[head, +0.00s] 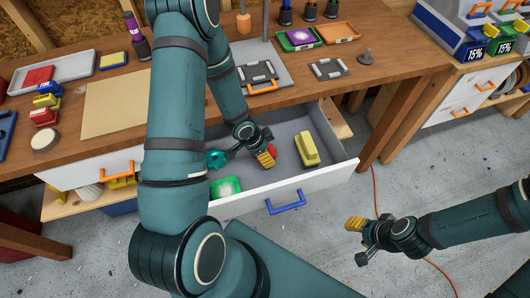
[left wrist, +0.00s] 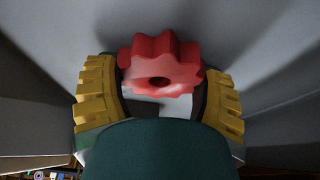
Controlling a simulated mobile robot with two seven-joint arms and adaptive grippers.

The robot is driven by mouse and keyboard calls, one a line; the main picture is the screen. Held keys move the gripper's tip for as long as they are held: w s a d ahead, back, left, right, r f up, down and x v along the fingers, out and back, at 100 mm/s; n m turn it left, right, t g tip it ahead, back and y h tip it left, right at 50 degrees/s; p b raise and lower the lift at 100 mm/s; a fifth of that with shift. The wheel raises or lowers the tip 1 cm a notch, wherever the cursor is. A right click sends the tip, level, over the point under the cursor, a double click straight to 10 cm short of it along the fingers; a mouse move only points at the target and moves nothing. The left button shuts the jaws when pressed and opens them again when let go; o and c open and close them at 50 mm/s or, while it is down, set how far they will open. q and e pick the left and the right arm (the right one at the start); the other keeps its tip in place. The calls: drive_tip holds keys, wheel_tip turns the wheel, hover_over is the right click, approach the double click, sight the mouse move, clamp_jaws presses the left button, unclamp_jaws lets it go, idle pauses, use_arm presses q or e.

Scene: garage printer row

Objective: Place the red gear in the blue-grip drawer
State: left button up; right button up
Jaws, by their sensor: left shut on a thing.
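The blue-grip drawer (head: 335,173) stands pulled open below the workbench, with its blue handle (head: 286,203) on the white front. My left gripper (head: 268,156) reaches down inside this drawer and is shut on the red gear. The red gear (left wrist: 162,66) shows between the yellow finger pads in the left wrist view, and only a small part of it (head: 272,149) shows in the head view. I cannot tell whether it touches the drawer floor. My right gripper (head: 360,240) is held over the floor right of the drawer, its fingers apart and empty.
The drawer also holds a yellow block (head: 307,149), a teal part (head: 215,158) and a green item (head: 226,187). A closed drawer with an orange handle (head: 117,169) is to the left. The bench top (head: 180,80) carries trays and tools above.

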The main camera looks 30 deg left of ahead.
use_arm(q)
drive_tip(key=o, duration=1.1)
drive_tip(key=shift+r, duration=0.35)
drive_tip(key=p+v, duration=0.3)
drive_tip(key=v, duration=0.4)
drive_tip(key=shift+s, duration=0.1)
